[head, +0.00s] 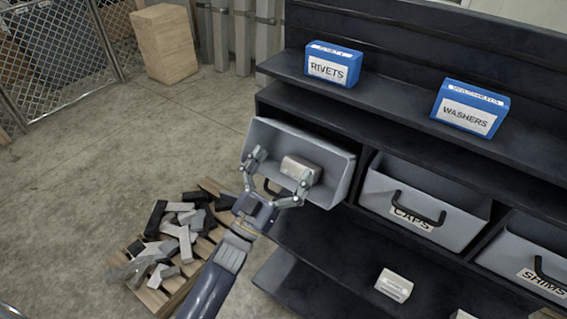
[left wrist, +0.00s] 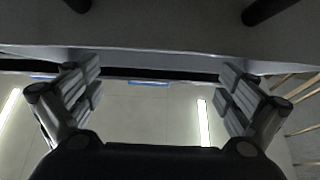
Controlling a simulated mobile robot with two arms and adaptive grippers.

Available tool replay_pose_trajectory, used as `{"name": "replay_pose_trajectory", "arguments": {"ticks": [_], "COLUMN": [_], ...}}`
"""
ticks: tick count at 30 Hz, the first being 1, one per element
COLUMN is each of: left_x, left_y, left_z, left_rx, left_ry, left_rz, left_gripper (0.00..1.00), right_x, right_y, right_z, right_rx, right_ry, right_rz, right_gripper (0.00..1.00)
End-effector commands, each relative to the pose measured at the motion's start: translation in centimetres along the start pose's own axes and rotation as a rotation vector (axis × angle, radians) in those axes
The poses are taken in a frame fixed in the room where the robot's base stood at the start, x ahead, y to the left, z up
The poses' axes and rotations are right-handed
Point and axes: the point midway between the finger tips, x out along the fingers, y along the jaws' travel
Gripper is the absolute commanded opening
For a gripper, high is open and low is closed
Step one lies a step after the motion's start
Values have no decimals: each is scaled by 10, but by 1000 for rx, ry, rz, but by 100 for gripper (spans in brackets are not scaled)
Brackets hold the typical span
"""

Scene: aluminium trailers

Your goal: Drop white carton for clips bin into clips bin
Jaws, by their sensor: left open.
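A grey bin (head: 262,140) sits at the left end of the middle shelf, tilted with its open top toward me. Its label is not visible, so I cannot read whether it says clips. A small whitish carton (head: 301,168) shows inside the bin's outline, between my fingers in the picture. My left gripper (head: 277,177) is open in front of the bin, fingers spread. In the left wrist view the gripper (left wrist: 161,86) is open with no carton between its fingers. Whether the carton rests on the bin floor is hard to tell. My right gripper is not in view.
Bins marked CAPS (head: 470,222) and SHIMS (head: 515,259) stand to the right. Blue boxes RIVETS (head: 333,66) and WASHERS (head: 470,108) sit on the upper shelf. Another whitish carton (head: 394,285) lies on the lower shelf.

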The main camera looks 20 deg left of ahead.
Motion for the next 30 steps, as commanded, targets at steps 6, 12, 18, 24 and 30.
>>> {"name": "replay_pose_trajectory", "arguments": {"ticks": [6, 12, 18, 24, 30], "left_x": [-8, -44, -86, -113, -121], "left_y": [0, 0, 0, 0, 0], "left_z": [1, 2, 2, 1, 0], "left_rx": [0, -1, 0, 1, 0], "left_ry": [-4, -7, -5, -2, 0], "left_rz": [0, 0, 0, 1, 0], "left_gripper": [98, 98, 98, 98, 98], "right_x": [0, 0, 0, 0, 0], "right_y": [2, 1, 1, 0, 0], "right_z": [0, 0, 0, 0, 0], "right_rx": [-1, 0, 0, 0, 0], "right_ry": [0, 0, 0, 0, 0], "right_rz": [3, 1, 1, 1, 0], "right_gripper": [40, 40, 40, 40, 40]}}
